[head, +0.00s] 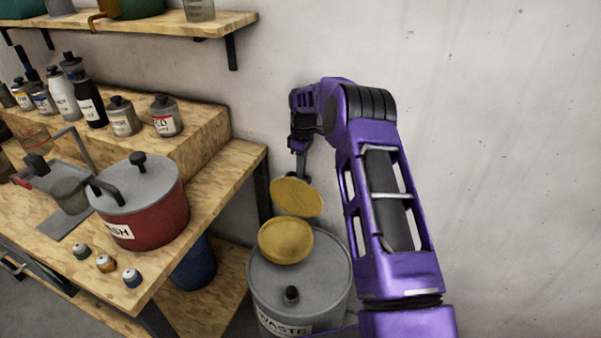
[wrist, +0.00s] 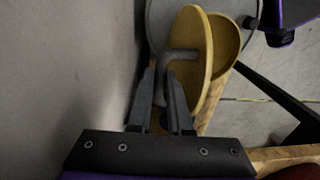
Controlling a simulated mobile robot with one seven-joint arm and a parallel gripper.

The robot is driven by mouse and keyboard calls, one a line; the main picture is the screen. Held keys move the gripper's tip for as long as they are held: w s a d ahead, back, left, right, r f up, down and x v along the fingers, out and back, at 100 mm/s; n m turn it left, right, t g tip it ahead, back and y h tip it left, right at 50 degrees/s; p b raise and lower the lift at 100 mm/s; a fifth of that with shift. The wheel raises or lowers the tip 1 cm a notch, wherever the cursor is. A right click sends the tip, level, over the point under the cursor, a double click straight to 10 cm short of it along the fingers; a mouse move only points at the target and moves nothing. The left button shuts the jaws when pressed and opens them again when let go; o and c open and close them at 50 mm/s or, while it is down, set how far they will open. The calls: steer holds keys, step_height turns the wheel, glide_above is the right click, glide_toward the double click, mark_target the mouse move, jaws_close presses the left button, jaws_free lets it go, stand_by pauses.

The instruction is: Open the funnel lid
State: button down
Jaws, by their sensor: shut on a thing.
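The yellow funnel (head: 285,243) sits on top of a grey drum labelled "WASTE" (head: 333,282). Its round yellow lid (head: 297,198) stands raised and tilted above the funnel's back edge, so the funnel's inside shows. In the wrist view the lid (wrist: 202,75) appears nearly edge-on, with the funnel (wrist: 226,38) behind it. My gripper (head: 301,172) is at the lid's wall side. In the wrist view my gripper (wrist: 168,82) is shut on the lid's grey bent handle (wrist: 180,57). The lid's hinge is hidden.
A wooden workbench (head: 215,185) stands left of the drum, bearing a red pot (head: 155,213), bottles and small jars. A shelf (head: 165,24) hangs above it. A blue bin (head: 195,266) stands under the bench. The wall is close behind the drum.

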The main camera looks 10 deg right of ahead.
steer(key=shift+s+d+f, duration=0.1)
steer(key=shift+s+f, duration=0.1)
steer(key=shift+f, duration=0.1)
steer(key=c, duration=1.1)
jaws_free()
steer(key=shift+o, duration=1.3)
steer(key=shift+w+r, duration=0.2)
steer(key=shift+r, duration=0.5)
steer(key=shift+w+d+r, duration=0.1)
steer(key=shift+r, duration=3.1)
steer(key=shift+r, duration=0.1)
